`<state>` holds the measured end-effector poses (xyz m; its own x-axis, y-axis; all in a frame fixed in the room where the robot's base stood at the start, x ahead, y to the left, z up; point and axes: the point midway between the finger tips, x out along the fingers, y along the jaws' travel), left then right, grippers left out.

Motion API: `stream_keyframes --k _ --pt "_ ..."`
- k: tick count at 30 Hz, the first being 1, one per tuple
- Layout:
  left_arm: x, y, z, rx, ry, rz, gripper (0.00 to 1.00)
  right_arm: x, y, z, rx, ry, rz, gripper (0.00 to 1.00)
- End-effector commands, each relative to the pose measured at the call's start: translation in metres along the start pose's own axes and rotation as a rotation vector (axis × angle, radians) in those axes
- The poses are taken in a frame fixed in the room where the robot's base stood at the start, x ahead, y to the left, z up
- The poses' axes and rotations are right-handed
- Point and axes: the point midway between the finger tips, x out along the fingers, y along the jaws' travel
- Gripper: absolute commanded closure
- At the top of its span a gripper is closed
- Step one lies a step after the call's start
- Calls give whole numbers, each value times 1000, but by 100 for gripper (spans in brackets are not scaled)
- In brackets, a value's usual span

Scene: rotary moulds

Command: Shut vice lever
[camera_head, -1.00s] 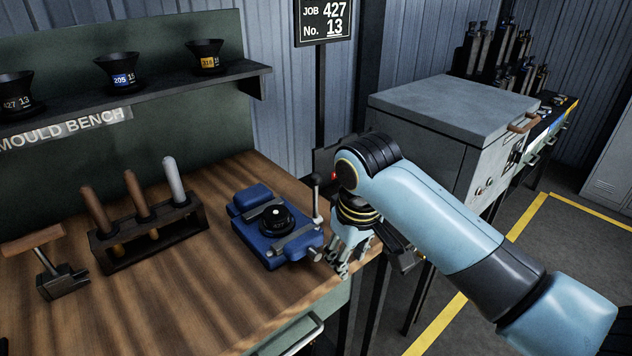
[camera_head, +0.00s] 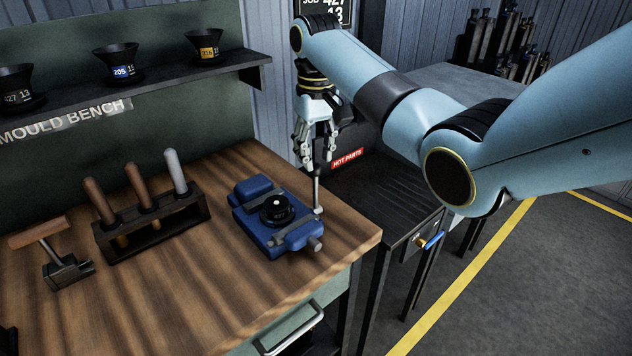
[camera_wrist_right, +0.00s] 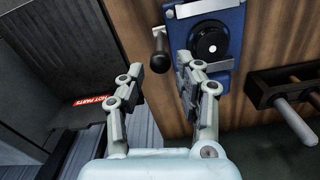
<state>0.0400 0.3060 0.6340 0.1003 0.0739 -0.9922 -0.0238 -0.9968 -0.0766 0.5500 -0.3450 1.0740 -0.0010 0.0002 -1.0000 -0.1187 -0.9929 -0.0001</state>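The blue vice (camera_head: 262,238) sits near the bench's right edge, holding a round black mould (camera_head: 277,209). Its lever (camera_head: 317,194) stands upright at the vice's right side. The lever's top is hidden by my right gripper (camera_head: 317,160) in the head view. In the right wrist view, the dark lever knob (camera_wrist_right: 160,50) shows in the gap between the two fingers of my open right gripper (camera_wrist_right: 158,82), with space on both sides. The vice (camera_wrist_right: 222,20) and mould (camera_wrist_right: 208,41) lie just beyond the right finger. My left gripper is not in view.
A tool rack (camera_head: 150,232) with several handled tools and a T-handled tool (camera_head: 62,268) stand left of the vice. A dark stand with a "HOT PARTS" label (camera_head: 347,158) is right of the bench. Bare wood lies in front of the vice.

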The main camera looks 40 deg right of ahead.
Motion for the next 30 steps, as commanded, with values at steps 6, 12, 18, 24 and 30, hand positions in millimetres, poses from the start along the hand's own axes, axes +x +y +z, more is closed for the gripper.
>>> stream_keyframes --k 6,12,18,24,30 --pt "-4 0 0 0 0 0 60 45 -1 1 -1 -3 -1 66" --pt "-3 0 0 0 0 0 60 72 0 0 -1 0 0 66" --pt "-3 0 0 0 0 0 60 79 0 0 -1 2 1 66" --pt "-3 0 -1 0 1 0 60 79 0 0 -1 2 1 68" --pt "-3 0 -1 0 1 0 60 78 0 0 -1 2 0 94"
